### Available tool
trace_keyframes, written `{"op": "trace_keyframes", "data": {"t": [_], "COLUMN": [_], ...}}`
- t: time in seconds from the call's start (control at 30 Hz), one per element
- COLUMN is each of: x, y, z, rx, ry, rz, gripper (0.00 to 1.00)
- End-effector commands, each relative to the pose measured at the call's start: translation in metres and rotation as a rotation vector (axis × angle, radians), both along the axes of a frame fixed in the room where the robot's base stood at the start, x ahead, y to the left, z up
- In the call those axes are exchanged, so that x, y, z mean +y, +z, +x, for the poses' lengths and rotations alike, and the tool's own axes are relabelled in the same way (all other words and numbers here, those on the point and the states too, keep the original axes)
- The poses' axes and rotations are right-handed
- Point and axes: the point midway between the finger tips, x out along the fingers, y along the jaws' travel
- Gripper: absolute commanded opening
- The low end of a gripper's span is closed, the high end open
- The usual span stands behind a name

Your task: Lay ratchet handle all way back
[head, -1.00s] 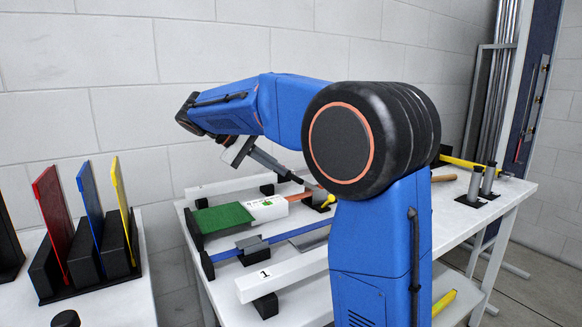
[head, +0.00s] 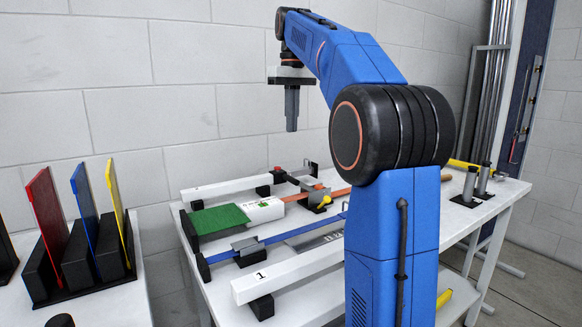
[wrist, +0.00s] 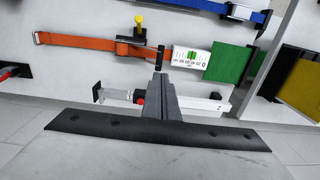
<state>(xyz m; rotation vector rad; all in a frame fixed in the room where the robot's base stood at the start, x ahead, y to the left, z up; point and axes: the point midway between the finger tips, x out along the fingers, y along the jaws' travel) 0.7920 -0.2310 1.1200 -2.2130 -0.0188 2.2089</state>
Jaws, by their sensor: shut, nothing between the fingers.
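The ratchet (head: 317,197) is a small dark buckle on an orange strap (head: 298,196), clamped on the white table. In the wrist view the ratchet (wrist: 137,47) sits on the orange strap (wrist: 75,40), with the yellow knob (wrist: 139,21) at the top. My gripper (head: 291,128) is shut and empty, pointing down in the air well above the table's back side. Its fingers (wrist: 159,78) end apart from the strap in the wrist view.
A white bar (head: 225,187) with a red-tipped clamp (head: 279,169) lies behind the strap. A green pad (head: 218,219) and white label block (head: 262,209) are to the left. A blue strap (head: 285,235) runs in front. Coloured plates stand in a rack (head: 85,285) at left.

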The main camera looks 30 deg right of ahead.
Motion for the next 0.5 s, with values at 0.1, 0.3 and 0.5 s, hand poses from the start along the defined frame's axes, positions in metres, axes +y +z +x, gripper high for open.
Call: {"op": "trace_keyframes", "data": {"t": [0.1, 0.3, 0.5], "x": [0.001, 0.001, 0.002], "y": [-0.015, -0.05, -0.085], "z": [-0.001, -0.001, -0.001], "rx": [0.003, 0.004, 0.004], "ry": [0.0, -0.001, -0.001], "rz": [0.0, -0.001, -0.001], "gripper": [0.0, 0.0, 0.0]}}
